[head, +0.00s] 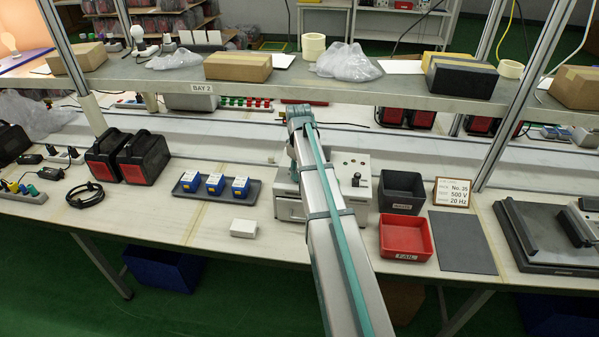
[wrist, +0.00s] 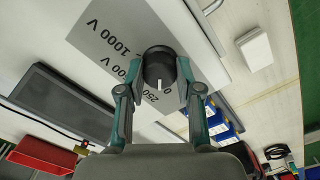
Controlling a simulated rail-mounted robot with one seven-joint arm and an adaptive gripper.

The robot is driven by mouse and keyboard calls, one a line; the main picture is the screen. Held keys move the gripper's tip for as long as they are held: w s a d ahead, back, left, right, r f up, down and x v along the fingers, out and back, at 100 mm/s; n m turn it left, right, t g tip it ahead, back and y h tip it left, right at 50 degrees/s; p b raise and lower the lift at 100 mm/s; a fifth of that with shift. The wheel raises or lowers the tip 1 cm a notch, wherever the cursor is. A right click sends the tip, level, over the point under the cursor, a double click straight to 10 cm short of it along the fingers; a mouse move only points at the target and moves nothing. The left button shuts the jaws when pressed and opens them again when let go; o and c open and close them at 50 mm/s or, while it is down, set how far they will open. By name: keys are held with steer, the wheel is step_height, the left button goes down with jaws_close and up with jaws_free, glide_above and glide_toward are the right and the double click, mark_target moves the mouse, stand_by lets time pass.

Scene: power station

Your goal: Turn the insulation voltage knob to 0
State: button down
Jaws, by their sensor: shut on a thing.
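The insulation voltage knob (wrist: 160,66) is round and black with a white pointer line, on a grey label plate (wrist: 100,35) in the wrist view. The plate reads 1000 V, a partly hidden value ending in 00 V, 250 and 0. The pointer line faces down in the picture, between the 250 and the 0. My gripper (wrist: 160,72) has one finger on each side of the knob and is shut on it. In the head view the pale tester box (head: 290,211) stands on the bench, and my arm hides my gripper and this knob.
A black bin (head: 402,185) and a red FAIL bin (head: 405,237) stand right of the tester. A tray (head: 199,198) with blue units and a white box (head: 243,228) lie left. A shelf (head: 240,90) crosses above. A card (head: 452,192) reads 500 V, 20 Hz.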

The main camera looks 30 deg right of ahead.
steer(key=shift+n, duration=1.1)
steer(key=c, duration=0.8)
jaws_free()
steer(key=shift+o, duration=0.2)
steer(key=shift+r, duration=0.1)
step_height(320, 180, up, 12)
